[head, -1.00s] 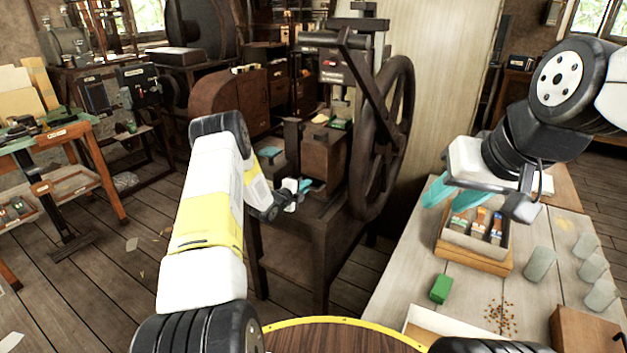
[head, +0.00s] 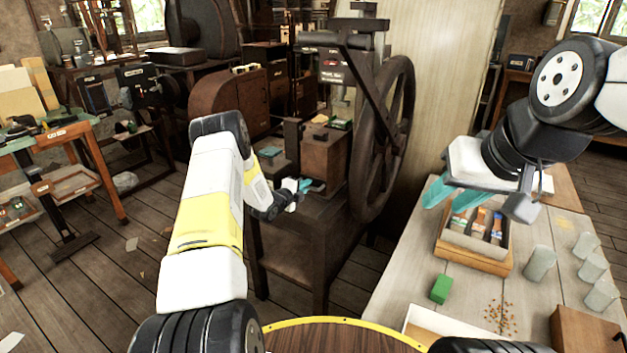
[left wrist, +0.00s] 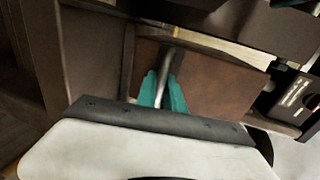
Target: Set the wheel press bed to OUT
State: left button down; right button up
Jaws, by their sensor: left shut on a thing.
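The wheel press (head: 326,215) stands in the middle of the head view, dark brown, with a large spoked handwheel (head: 385,140) on its right side. My left gripper (head: 305,186) is at the front of the press, low, beside the brown block (head: 325,152). I cannot tell how far the bed stands out. My right gripper (head: 446,192) is open and empty above the right table.
The right table (head: 395,290) holds a wooden tray (head: 475,258) with small packets, a green block (head: 441,289) and several grey cylinders (head: 540,263). A workbench (head: 60,135) stands at the left. The plank floor between it and the press is mostly free.

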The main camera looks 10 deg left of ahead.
pick_arm(q)
jog(key=f+v, duration=0.3)
jog(key=v, duration=1)
jog(key=s+f+v, duration=0.1)
jog(key=f+v, duration=0.2)
jog(key=v, duration=1.1)
jog(key=shift+s+a, duration=0.35)
jog(key=shift+a, duration=0.1)
jog(key=shift+s, duration=0.1)
jog(key=c, duration=1.5)
grip_release()
jog(key=shift+o, duration=0.2)
jog(key=shift+r, duration=0.1)
jog(key=v, duration=0.8)
